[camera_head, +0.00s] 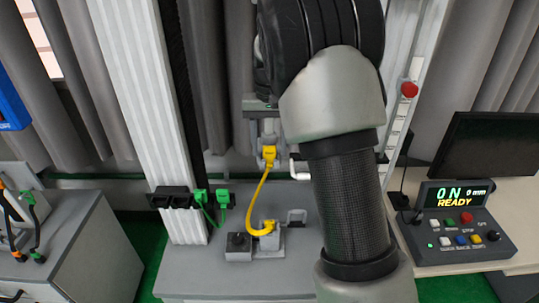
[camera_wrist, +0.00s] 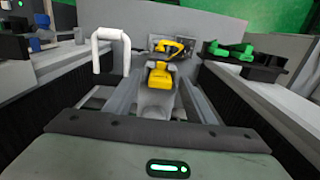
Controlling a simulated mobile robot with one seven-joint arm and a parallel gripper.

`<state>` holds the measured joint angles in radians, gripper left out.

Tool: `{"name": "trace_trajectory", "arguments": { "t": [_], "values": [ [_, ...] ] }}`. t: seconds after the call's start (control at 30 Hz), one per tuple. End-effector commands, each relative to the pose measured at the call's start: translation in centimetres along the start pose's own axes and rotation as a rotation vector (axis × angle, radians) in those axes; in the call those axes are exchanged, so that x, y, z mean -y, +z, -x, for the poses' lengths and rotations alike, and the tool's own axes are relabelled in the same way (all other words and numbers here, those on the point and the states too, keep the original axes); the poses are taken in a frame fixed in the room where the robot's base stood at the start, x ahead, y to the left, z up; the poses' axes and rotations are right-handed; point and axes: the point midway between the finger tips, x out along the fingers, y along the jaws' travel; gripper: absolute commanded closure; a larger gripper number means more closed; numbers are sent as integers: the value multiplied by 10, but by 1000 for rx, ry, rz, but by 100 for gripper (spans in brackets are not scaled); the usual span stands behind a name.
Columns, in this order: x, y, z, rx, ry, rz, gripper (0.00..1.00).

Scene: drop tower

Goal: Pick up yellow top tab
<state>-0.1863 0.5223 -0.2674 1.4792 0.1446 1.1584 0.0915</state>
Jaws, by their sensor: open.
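The yellow top tab (camera_head: 269,155) is the upper end of a yellow cable (camera_head: 257,195) on the drop tower's middle. A lower yellow end (camera_head: 267,228) sits on a grey block on the base. In the wrist view the nearest yellow piece (camera_wrist: 159,77) appears to be the top tab, standing on a pale grey mount. My gripper (camera_wrist: 161,84) is open, its grey fingers seemingly reaching forward on either side of the mount, with nothing visibly held. Whether they touch the tab cannot be told.
A white handle (camera_wrist: 108,38) stands beside the tab's mount. A control box (camera_head: 462,225) and monitor are at the right.

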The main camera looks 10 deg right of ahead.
Motion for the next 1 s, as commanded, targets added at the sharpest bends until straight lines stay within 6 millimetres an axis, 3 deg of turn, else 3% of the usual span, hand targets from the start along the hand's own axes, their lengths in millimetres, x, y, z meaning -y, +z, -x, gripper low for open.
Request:
{"name": "trace_trajectory", "arguments": {
  "t": [0.07,0.33,0.73,1.0],
  "values": [
    [0,0,0,0,0,0,50],
    [0,0,0,1,0,0,94],
    [0,0,6,0,0,0,94],
    [0,-1,38,-4,0,1,94]
  ]
}}
